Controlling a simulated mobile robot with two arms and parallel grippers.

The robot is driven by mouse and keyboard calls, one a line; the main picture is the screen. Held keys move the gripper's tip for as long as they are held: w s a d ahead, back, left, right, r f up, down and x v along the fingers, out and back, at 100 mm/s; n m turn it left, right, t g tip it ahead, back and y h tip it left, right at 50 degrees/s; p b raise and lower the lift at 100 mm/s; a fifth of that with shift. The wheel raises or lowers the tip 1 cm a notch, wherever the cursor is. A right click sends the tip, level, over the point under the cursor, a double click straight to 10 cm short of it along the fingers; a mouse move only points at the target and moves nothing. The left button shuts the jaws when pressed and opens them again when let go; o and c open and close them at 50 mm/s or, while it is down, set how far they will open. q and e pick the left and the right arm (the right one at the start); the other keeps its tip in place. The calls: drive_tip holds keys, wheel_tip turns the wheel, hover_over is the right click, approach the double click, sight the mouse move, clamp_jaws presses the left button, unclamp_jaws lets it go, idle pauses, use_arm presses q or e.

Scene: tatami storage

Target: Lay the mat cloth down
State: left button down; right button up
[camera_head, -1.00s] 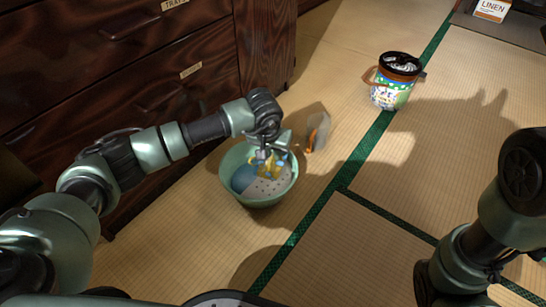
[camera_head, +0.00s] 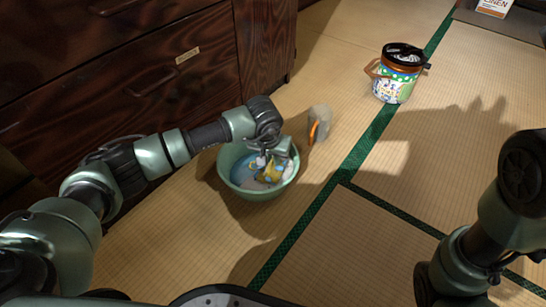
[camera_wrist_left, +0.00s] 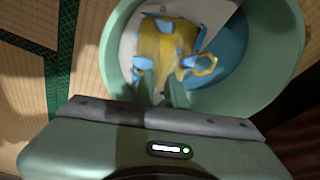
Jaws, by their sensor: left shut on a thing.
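A yellow cloth with blue patches (camera_head: 271,174) lies crumpled in a green basin (camera_head: 262,192) on the tatami floor. I take it for the mat cloth. It also shows in the left wrist view (camera_wrist_left: 165,42), where the basin's wall (camera_wrist_left: 286,85) curves around it. My left gripper (camera_head: 266,163) reaches down inside the basin. In the left wrist view its fingers (camera_wrist_left: 161,92) are at the near edge of the yellow cloth and shut on it; the fingertips are partly hidden. My right arm shows at the right edge, but its gripper is out of view.
A grey-white thing and a blue thing (camera_wrist_left: 222,50) lie in the basin beside the cloth. A small grey object with an orange strip (camera_head: 319,124) stands right of the basin. A patterned bucket (camera_head: 394,86) stands farther back. Dark drawers (camera_head: 120,75) are at left. The right floor is clear.

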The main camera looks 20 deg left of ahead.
use_arm(q)
drive_tip(key=shift+f, duration=0.2)
drive_tip(key=c, duration=1.4)
unclamp_jaws()
drive_tip(key=shift+o, duration=0.2)
drive_tip(key=shift+r, duration=0.1)
